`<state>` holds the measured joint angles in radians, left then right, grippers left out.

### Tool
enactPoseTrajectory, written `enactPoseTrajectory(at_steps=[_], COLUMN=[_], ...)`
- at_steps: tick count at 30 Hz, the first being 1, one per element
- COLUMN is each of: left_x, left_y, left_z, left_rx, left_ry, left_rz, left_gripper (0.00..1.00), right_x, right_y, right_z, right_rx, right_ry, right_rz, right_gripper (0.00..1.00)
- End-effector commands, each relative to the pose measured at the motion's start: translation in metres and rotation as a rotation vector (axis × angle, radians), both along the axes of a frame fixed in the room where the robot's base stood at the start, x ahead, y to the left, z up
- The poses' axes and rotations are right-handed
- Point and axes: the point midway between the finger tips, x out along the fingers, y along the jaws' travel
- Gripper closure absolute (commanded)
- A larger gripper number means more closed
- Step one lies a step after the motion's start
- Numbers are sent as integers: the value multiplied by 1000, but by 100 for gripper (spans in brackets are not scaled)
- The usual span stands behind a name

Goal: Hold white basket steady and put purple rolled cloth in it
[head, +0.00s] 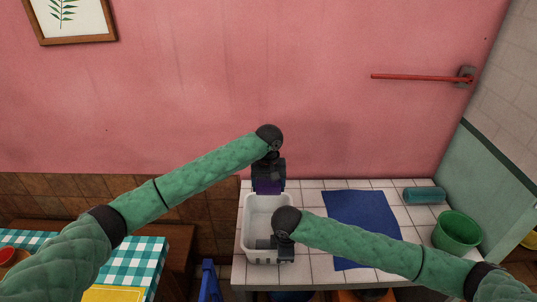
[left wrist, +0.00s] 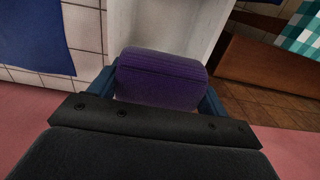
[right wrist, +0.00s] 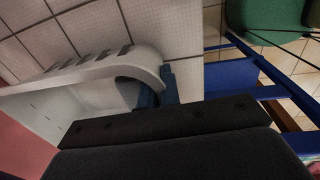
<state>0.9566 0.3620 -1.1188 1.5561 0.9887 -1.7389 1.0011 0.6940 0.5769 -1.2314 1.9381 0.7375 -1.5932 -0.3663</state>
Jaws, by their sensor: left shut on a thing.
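The white basket (head: 246,222) stands on the white tiled counter. My left gripper (head: 268,188) is above its far end, shut on the purple rolled cloth (head: 268,187). In the left wrist view the purple cloth (left wrist: 160,80) sits between the two blue fingers, with the white basket (left wrist: 170,25) beyond it. My right gripper (head: 266,243) is at the near end of the basket. In the right wrist view its fingers (right wrist: 158,92) sit close together on either side of the basket's rim (right wrist: 110,65). My right wrist hides part of the basket's right side.
A blue cloth (head: 358,220) lies flat right of the basket. A red bar (head: 420,77) sticks out along the pink wall. A checkered cloth (head: 135,262) covers a table at left.

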Motion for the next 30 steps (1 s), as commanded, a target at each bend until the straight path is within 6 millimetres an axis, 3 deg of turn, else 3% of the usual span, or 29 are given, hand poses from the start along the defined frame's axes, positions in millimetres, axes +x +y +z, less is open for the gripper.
enactPoseTrajectory(at_steps=[8, 30], left_x=[2, 1], left_y=[1, 1], left_z=[-15, -87], left_rx=[1, 1], left_ry=[0, 1], left_rz=[12, 11], left_gripper=[45, 45], right_x=[0, 0], right_y=[0, 0], right_z=[0, 0], right_rx=[0, 0], right_ry=[0, 0], right_rz=[0, 0], right_gripper=[100, 100])
